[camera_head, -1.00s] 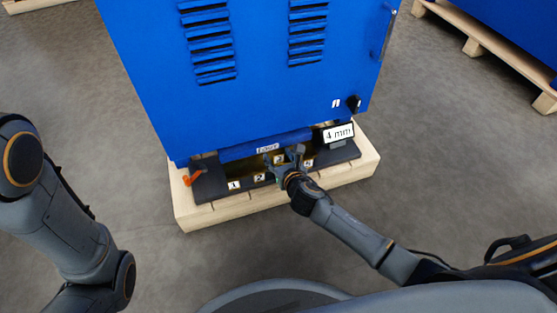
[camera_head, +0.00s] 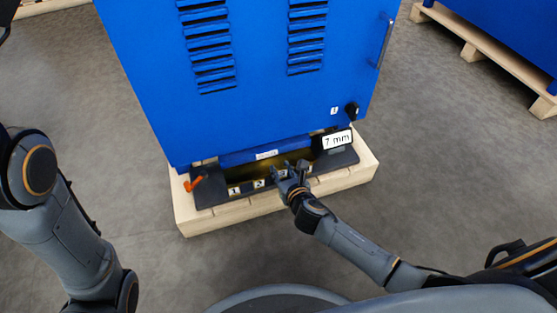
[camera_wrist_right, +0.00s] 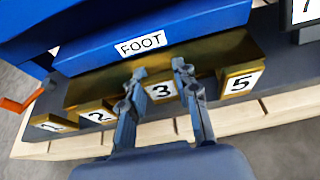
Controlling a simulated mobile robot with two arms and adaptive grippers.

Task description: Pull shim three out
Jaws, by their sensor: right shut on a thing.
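Shim three, a brass shim with a tag marked 3 (camera_wrist_right: 163,90), lies in the row under the blue cabinet's foot bar. My right gripper (camera_wrist_right: 160,70) is shut on it, one finger on each side of the tag. In the head view the right gripper (camera_head: 290,170) reaches the row from the front and partly hides the tags there. Shim three's tag looks about in line with its neighbours. My left gripper is not in view.
The blue cabinet (camera_head: 250,110) stands over a wooden pallet (camera_head: 215,218). A display (camera_head: 337,139) reads 7 mm at the row's right. An orange lever (camera_head: 194,183) is at its left. The FOOT bar (camera_wrist_right: 140,44) is close behind the fingers. The floor in front is clear.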

